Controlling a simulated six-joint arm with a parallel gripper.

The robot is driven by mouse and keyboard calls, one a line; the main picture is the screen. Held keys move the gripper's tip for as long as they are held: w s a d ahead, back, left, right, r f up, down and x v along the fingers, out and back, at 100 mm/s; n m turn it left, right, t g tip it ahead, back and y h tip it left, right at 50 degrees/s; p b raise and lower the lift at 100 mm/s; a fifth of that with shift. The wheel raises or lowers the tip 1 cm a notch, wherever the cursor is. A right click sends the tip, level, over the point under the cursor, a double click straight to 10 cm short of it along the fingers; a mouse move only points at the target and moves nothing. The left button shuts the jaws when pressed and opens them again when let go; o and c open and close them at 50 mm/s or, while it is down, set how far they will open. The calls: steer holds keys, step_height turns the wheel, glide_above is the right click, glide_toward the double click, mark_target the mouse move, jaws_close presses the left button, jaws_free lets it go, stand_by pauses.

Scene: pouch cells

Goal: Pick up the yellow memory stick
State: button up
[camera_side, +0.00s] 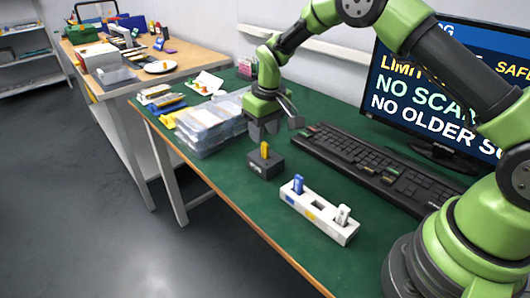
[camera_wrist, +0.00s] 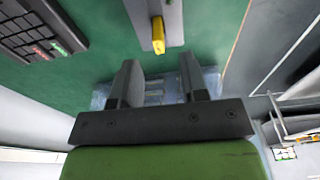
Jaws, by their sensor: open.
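The yellow memory stick (camera_side: 264,150) stands upright in a small dark grey block (camera_side: 265,165) on the green table. In the wrist view the yellow stick (camera_wrist: 158,36) shows near the top, ahead of and between the fingers. My gripper (camera_side: 270,128) is just above and slightly behind the stick in the side view. The gripper (camera_wrist: 157,82) is open, with its two fingers apart and nothing between them. The stick appears clear of both fingers.
A white holder (camera_side: 320,212) with a blue stick (camera_side: 298,184) and a white stick (camera_side: 343,214) lies in front. The keyboard (camera_side: 375,165) and monitor (camera_side: 440,90) are to the right. Stacked clear boxes (camera_side: 210,125) stand close on the left.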

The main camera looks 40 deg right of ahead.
mark_target(265, 144)
step_height(265, 144, down, 5)
steer(key=shift+r, duration=0.1)
jaws_close()
stand_by(0.3)
